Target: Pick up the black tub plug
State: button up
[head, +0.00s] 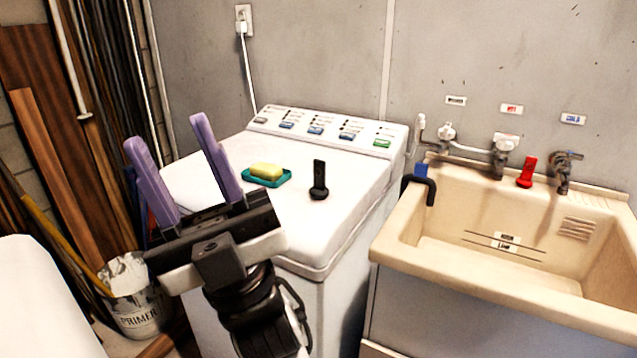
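The black tub plug (319,182) stands upright on the white washing machine's top, with a round base and a flat upright tab. My gripper (168,133) is at the left of the head view, with its two purple fingers pointing up and spread apart. Nothing is between the fingers. The gripper is to the left of the plug and apart from it. The plug is fully in view.
A yellow sponge on a teal dish (281,179) lies left of the plug. The washer's control panel (330,131) is behind. A beige sink (400,236) stands right, with a red plug (526,171) and taps at its back. A primer bucket (141,317) is lower left.

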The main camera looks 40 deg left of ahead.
aim_at(320, 191)
jog(key=i+l+u, duration=0.1)
jog(key=i+l, duration=0.35)
jog(key=i, duration=0.2)
jog(key=u, duration=1.95)
